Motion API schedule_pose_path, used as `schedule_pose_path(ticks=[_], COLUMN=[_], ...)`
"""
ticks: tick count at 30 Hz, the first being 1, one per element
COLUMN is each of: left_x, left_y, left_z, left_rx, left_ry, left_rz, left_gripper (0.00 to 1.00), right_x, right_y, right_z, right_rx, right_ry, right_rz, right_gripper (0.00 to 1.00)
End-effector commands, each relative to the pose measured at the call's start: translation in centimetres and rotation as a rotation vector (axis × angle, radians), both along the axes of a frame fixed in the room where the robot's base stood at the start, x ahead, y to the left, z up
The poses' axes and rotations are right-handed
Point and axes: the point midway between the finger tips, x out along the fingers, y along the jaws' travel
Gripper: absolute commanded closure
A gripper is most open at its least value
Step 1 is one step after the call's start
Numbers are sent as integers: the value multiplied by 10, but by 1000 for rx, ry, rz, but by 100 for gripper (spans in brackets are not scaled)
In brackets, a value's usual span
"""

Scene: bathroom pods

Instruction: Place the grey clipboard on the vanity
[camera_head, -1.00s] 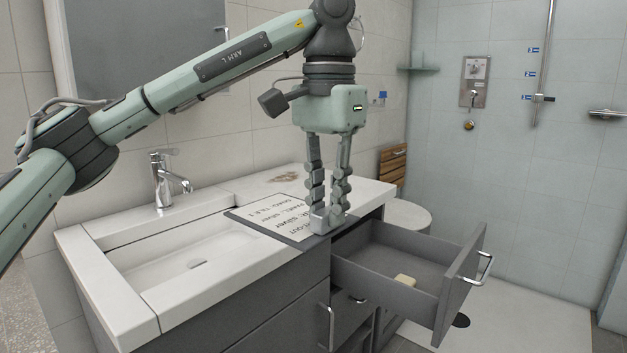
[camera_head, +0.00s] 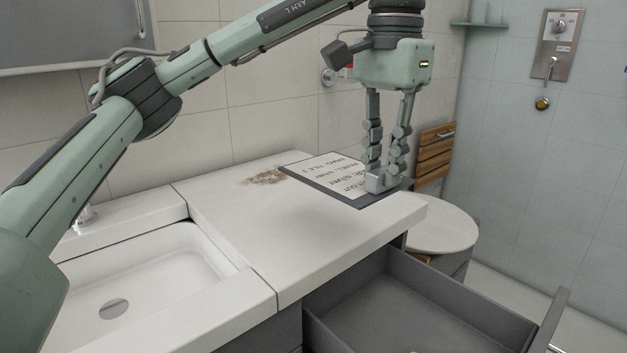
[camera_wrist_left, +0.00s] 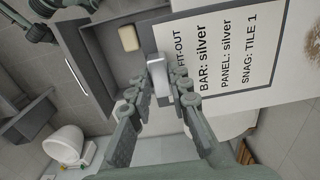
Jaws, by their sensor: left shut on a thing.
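The grey clipboard (camera_head: 303,172) carries a white printed sheet and is held roughly flat over the right part of the vanity (camera_head: 310,240). My left gripper (camera_head: 383,182) is shut on the clipboard's right end, at its metal clip. In the left wrist view the fingers (camera_wrist_left: 165,80) pinch that clip, and the clipboard (camera_wrist_left: 222,50) reads "BAR: silver", "PANEL: silver", "SNAG: TILE 1". Whether the clipboard touches the countertop cannot be told for sure; it looks slightly above it.
A sink basin (camera_head: 150,285) lies left on the vanity.

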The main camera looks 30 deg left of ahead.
Motion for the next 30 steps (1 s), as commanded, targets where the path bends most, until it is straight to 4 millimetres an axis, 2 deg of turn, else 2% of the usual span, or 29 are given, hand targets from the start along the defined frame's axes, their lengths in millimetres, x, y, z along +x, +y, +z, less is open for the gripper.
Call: schedule_pose_path(ticks=[5, 10, 18, 25, 30], left_x=[14, 42, 76, 82, 81], left_y=[15, 42, 76, 83, 83], left_z=[-13, -37, -66, -77, -102], left_rx=[-2, -2, -2, 1, 1], left_ry=[4, 5, 2, 2, 3], left_rz=[5, 7, 3, 0, 0], left_gripper=[100, 100, 100, 100, 100], right_x=[-8, -17, -9, -6, -7], right_y=[0, 0, 0, -2, -2], right_z=[-4, -6, 8, 13, 11], right_rx=[-1, -3, -7, -10, -11], right_ry=[16, 31, 11, 6, 8], right_rz=[0, 0, 2, 1, 0], right_gripper=[60, 60, 60, 60, 60])
